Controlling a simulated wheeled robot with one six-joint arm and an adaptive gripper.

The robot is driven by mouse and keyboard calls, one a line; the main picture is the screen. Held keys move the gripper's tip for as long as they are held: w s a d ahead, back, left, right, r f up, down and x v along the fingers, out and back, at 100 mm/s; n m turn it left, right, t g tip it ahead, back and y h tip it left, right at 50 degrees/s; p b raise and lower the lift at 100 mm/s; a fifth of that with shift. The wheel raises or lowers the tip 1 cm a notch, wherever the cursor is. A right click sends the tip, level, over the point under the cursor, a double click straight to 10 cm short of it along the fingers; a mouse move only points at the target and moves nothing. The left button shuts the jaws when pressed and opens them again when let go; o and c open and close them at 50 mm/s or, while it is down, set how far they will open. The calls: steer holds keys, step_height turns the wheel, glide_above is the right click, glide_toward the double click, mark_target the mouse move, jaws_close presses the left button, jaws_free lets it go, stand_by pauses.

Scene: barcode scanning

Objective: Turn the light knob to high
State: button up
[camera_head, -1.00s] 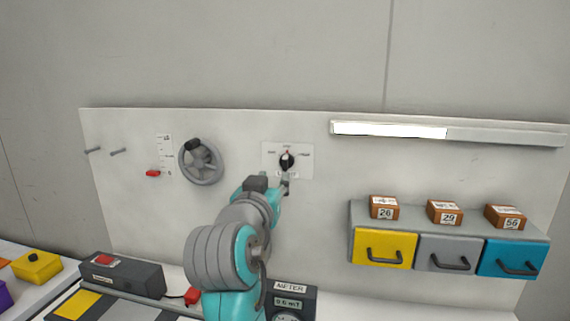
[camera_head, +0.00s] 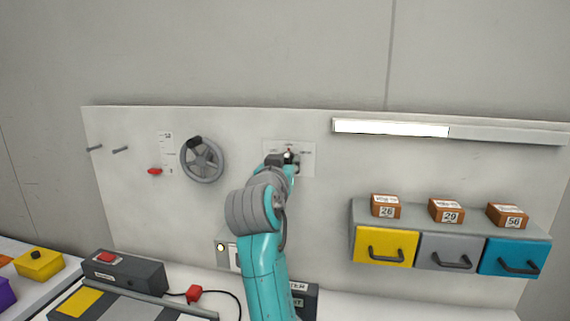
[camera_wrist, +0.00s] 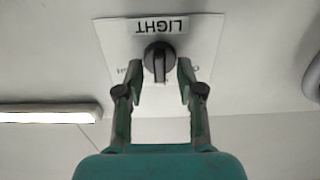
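The light knob is a round black knob on a white label plate on the upright panel. In the wrist view the knob (camera_wrist: 158,62) sits between my gripper's two fingertips (camera_wrist: 158,72), with a small gap on each side. The word LIGHT (camera_wrist: 160,26) shows upside down there. My gripper is open around the knob and holds nothing. In the head view my gripper (camera_head: 287,160) is up at the label plate (camera_head: 307,160) and hides most of the knob. The plate's small position words are too small or covered to read.
A lit lamp bar (camera_head: 390,127) is on the panel at upper right, bright along its left part. A handwheel (camera_head: 202,160) is left of the plate. Drawers (camera_head: 385,248) with several numbered boxes are at right. A meter (camera_head: 305,298) stands below, partly behind my arm.

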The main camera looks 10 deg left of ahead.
jaws_close()
steer(key=shift+m, duration=0.4)
steer(key=m, duration=0.5)
steer(key=shift+d+m, duration=0.1)
steer(key=shift+m, duration=0.2)
steer(key=m, duration=0.5)
steer(key=shift+f, duration=0.1)
steer(key=shift+m, duration=0.4)
